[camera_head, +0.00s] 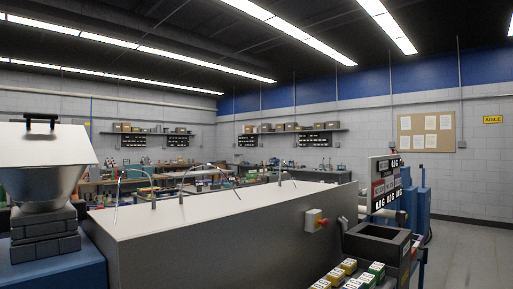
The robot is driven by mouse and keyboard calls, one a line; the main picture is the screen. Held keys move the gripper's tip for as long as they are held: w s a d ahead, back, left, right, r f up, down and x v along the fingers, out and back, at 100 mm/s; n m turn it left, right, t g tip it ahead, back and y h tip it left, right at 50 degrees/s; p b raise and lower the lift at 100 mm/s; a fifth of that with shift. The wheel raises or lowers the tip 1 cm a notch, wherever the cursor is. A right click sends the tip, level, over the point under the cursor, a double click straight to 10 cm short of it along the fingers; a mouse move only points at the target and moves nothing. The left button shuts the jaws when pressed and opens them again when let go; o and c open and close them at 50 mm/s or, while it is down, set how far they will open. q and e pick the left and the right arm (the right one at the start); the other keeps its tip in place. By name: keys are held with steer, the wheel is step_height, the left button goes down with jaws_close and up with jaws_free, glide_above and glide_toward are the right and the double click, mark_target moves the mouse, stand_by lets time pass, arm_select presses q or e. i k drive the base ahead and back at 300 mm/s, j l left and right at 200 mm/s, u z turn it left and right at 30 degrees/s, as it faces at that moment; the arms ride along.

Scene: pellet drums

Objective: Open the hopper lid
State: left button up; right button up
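The hopper (42,186) stands at the left edge, a shiny metal funnel on a stack of dark grey blocks above a blue top. A white lid (50,146) lies over its mouth and looks shut. A black bar handle (41,119) stands up from the lid. The left side of the lid is cut off by the picture edge. Neither my left nor my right gripper is in view, and nothing is seen touching the lid or handle.
A long grey cabinet (235,240) with thin arched bars on its pale top fills the middle. A red button box (316,220) sits on its side. A dark bin (378,254) and several yellow and green boxes (349,266) are at front right. Open floor (468,255) lies far right.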

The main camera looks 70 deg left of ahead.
mark_target(27, 145)
steer(key=i+z, duration=0.2)
steer(key=z, duration=5.7)
